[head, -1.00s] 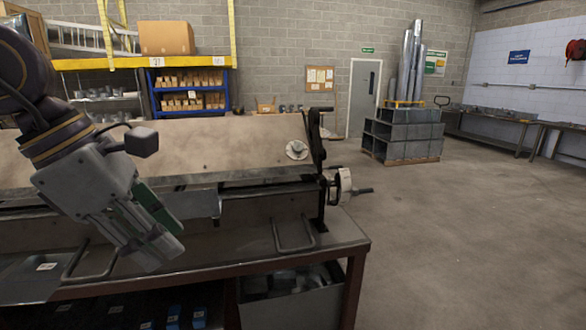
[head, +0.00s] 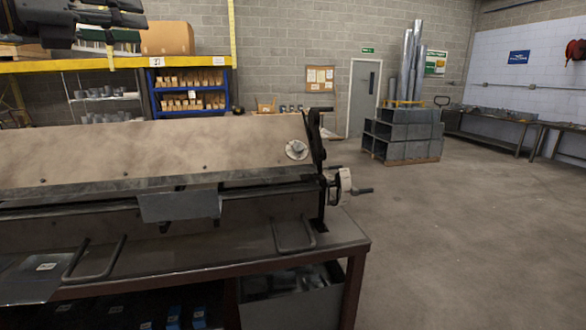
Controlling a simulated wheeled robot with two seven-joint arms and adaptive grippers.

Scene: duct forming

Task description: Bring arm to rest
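My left gripper (head: 112,36) is high at the top left of the head view, partly cut off by the top edge. It is in front of the yellow rack and well above the bending machine (head: 200,148). Nothing shows held in it, but its fingers are too unclear to tell whether they are open or shut. A small grey metal sheet (head: 180,205) sits at the front edge of the machine, apart from the gripper. My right gripper is not in view.
The machine stands on a bench (head: 340,236) with two metal handles at its front. A crank wheel (head: 344,187) sticks out on its right side. A flat sheet (head: 30,277) lies at the bench's left.

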